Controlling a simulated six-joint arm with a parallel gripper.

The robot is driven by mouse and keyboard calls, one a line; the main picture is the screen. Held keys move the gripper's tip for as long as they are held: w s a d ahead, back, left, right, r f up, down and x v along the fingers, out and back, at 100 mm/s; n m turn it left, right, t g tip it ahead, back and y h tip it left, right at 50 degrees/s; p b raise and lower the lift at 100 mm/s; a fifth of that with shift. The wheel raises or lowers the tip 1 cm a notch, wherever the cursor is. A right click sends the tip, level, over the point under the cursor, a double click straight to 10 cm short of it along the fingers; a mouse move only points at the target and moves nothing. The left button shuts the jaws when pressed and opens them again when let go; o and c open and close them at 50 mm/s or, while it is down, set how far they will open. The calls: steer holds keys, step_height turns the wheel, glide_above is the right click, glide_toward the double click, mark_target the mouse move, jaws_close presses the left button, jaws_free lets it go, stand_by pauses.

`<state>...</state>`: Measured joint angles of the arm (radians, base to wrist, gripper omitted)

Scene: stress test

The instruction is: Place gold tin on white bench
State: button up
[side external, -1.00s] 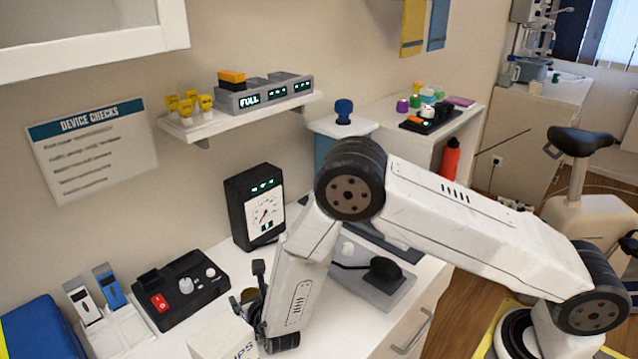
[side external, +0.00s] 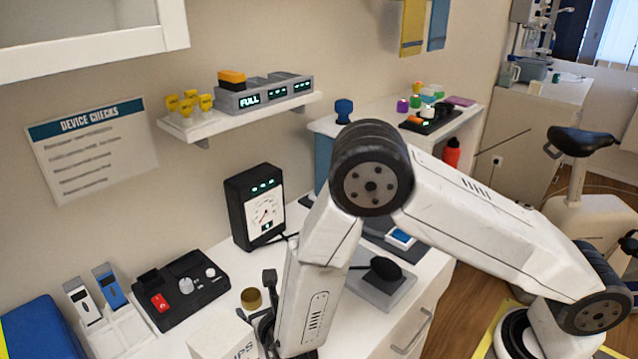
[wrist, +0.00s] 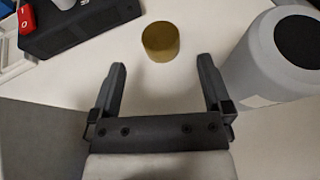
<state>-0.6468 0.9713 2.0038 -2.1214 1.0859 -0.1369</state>
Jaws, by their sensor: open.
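The gold tin (side external: 251,297) stands upright on the white bench (side external: 228,287), between the black control panel and my arm. It also shows in the wrist view (wrist: 160,41), with bare white surface around it. My gripper (wrist: 162,65) is open and empty. In the wrist view its two dark fingers point toward the tin, which lies just beyond the fingertips, centred between them and apart from both. In the side view my arm hides part of the gripper (side external: 259,304), and the tin shows clear beside it.
A white box with lettering (side external: 224,337) stands close to the tin at the front. A black panel with a red switch (side external: 180,289) is to the left. A black gauge unit (side external: 255,207) stands behind, and a grey plate with a black knob (side external: 382,282) is right of my arm.

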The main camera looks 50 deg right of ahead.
steer(key=shift+s+a+r, duration=0.1)
steer(key=shift+s+r, duration=0.05)
steer(key=shift+s, duration=0.2)
stand_by(0.4)
